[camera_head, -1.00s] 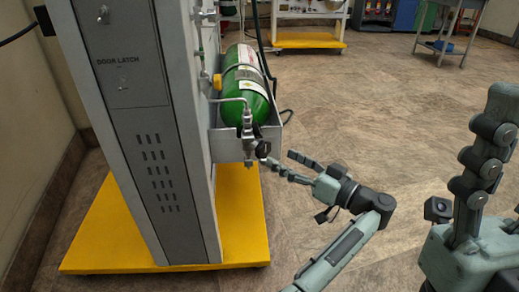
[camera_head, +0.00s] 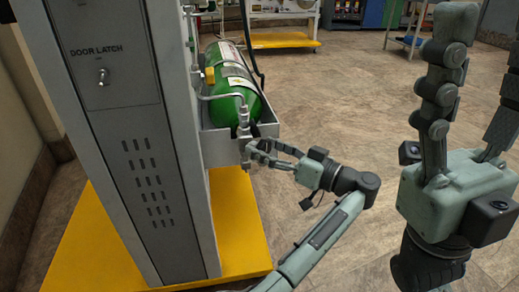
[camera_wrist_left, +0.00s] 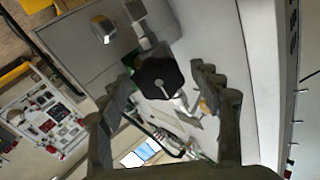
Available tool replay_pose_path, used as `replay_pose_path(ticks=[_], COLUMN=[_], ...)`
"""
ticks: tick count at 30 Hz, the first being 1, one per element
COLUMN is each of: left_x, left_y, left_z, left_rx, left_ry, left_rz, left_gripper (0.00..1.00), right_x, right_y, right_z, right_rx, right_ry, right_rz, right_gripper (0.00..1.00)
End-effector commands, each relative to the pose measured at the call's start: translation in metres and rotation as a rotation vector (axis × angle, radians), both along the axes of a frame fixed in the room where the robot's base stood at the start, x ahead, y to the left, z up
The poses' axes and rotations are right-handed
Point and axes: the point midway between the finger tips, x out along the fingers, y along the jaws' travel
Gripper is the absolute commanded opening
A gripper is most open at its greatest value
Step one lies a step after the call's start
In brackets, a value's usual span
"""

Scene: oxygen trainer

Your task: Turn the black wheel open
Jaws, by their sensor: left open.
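The black wheel (camera_wrist_left: 160,84) is a dark, many-sided knob on a metal valve stem. In the left wrist view it sits between the two fingers of my left gripper (camera_wrist_left: 161,75), with gaps visible on both sides. In the head view my left gripper (camera_head: 258,150) is open at the valve fitting (camera_head: 243,122) in front of the green cylinder (camera_head: 232,92); its fingers largely hide the wheel there. My right gripper (camera_head: 487,40) is open and empty, fingers up, at the right of the head view.
A tall grey cabinet (camera_head: 140,130) with a door latch stands left of the valve on a yellow base (camera_head: 240,215). The cylinder lies in a grey tray (camera_head: 218,148) beside it. Open tiled floor (camera_head: 340,90) lies to the right. A metal table (camera_head: 408,42) stands farther back.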

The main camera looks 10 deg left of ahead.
Motion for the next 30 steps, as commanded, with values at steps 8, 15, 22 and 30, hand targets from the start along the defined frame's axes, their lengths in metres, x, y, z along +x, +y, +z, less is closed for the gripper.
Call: replay_pose_path(ticks=[8,15,22,30], left_x=[-0.0001,-0.0001,-0.0001,-0.0003], left_y=[-0.0005,-0.0004,-0.0003,0.0], left_z=[0.0004,0.0001,0.0,0.0006], left_rx=[0.0,0.0,0.0,-0.019], left_ry=[0.0,0.0,0.0,-0.033], left_rz=[0.0,0.0,0.0,0.0], left_gripper=[0.64,0.38,0.14,0.14], right_x=[-0.0003,-0.0012,-0.0014,-0.0019], right_y=[-0.0001,-0.0004,-0.0004,-0.0005], right_z=[0.0009,0.0011,0.0006,0.0027], right_rx=[-0.001,0.001,0.001,0.002], right_ry=[-0.001,-0.005,-0.004,-0.004], right_rz=[-0.001,0.0,-0.001,0.0], right_gripper=[0.54,0.54,0.54,0.54])
